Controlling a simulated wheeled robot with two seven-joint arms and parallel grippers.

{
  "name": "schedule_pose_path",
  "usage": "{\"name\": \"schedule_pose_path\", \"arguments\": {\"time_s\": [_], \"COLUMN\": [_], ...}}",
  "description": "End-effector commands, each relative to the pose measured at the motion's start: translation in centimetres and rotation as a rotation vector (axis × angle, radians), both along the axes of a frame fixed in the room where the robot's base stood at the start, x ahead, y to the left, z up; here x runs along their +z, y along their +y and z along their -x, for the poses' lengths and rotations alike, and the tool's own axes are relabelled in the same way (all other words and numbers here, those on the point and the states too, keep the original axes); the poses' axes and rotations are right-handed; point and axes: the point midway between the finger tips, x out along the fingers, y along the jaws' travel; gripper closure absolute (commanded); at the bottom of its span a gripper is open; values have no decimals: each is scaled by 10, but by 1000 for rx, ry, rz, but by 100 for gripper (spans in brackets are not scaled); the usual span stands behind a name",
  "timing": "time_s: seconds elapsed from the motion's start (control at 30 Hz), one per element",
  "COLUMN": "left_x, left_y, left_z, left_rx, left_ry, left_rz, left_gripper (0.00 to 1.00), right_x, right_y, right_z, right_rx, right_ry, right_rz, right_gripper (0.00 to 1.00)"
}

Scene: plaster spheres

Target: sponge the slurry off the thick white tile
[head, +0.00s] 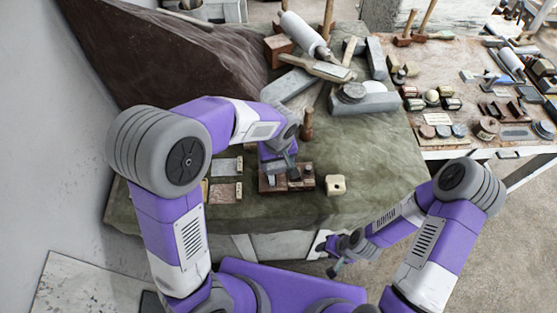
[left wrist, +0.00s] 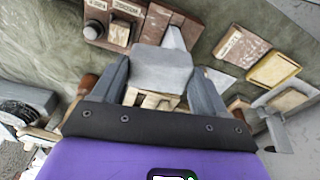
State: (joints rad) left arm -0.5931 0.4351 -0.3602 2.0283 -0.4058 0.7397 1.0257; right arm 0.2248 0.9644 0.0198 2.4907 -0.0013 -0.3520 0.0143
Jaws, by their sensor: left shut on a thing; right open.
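My left gripper (head: 291,163) is shut on a smooth pale grey block (left wrist: 162,68), gripped between its two fingers in the left wrist view. I cannot tell for sure whether this block is the sponge. Two flat tiles lie on the green cloth left of the gripper in the head view: a pale grey one (head: 226,167) and a brown-smeared one (head: 224,193). The smeared tile also shows in the left wrist view (left wrist: 240,45). I cannot tell which is the thick white tile. My right gripper (head: 334,269) is open and empty, low beyond the table's front edge.
A brown labelled rack (head: 267,187) lies beneath the left gripper. A cream block (head: 335,185) with a dark spot sits to its right. Green cloth at right is clear.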

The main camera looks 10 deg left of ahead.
Motion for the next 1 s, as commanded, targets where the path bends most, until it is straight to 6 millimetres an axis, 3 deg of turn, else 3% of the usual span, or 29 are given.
{"name": "schedule_pose_path", "arguments": {"time_s": [0.6,1.0], "left_x": [0,0], "left_y": [30,12], "left_z": [17,7], "left_rx": [3,2], "left_ry": [8,5], "left_rz": [-3,-1], "left_gripper": [51,51], "right_x": [-2,-2], "right_y": [0,0], "right_z": [0,0], "right_rx": [0,0], "right_ry": [0,0], "right_rz": [0,0], "right_gripper": [57,57]}}
